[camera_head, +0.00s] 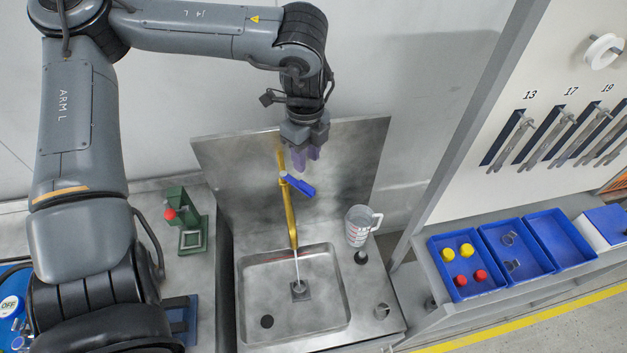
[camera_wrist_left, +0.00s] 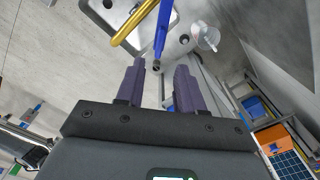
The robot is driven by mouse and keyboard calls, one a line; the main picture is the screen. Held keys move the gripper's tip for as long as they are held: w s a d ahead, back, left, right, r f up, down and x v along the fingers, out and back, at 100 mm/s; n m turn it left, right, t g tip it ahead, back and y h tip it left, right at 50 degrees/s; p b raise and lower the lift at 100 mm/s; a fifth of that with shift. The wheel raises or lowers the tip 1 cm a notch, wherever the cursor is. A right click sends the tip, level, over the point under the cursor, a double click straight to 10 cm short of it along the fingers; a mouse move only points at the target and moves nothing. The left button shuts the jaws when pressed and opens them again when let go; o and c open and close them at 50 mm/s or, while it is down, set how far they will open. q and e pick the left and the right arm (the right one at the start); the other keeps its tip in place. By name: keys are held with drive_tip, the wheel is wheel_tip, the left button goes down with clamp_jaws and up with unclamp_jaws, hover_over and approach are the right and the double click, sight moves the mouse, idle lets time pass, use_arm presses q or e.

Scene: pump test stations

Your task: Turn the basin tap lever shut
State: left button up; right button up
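The basin tap (camera_head: 291,220) is a brass pipe at the back of a steel sink, and it also shows in the left wrist view (camera_wrist_left: 133,25). A thin pale stream (camera_head: 297,267) runs from its spout into the sink. Its blue lever (camera_head: 299,186) points to the right and slightly down. My left gripper (camera_head: 306,163) is open and empty just above the lever. In the left wrist view, the lever (camera_wrist_left: 160,40) points towards the gap between the two purple fingers (camera_wrist_left: 159,80); I see no contact. My right gripper is not in view.
The steel basin (camera_head: 343,300) has a tall backsplash (camera_head: 350,165) behind it. A clear measuring jug (camera_head: 358,228) stands at its right rim. A green stand with a red knob (camera_head: 190,238) is at the left. Blue bins (camera_head: 432,250) and hanging wrenches (camera_head: 512,142) are at the right.

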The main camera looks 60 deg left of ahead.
sight(307, 185)
use_arm(q)
wheel_tip(307, 185, down, 9)
drive_tip(key=shift+f+p, duration=0.1)
drive_tip(key=shift+p, duration=0.35)
clamp_jaws()
idle(1.4)
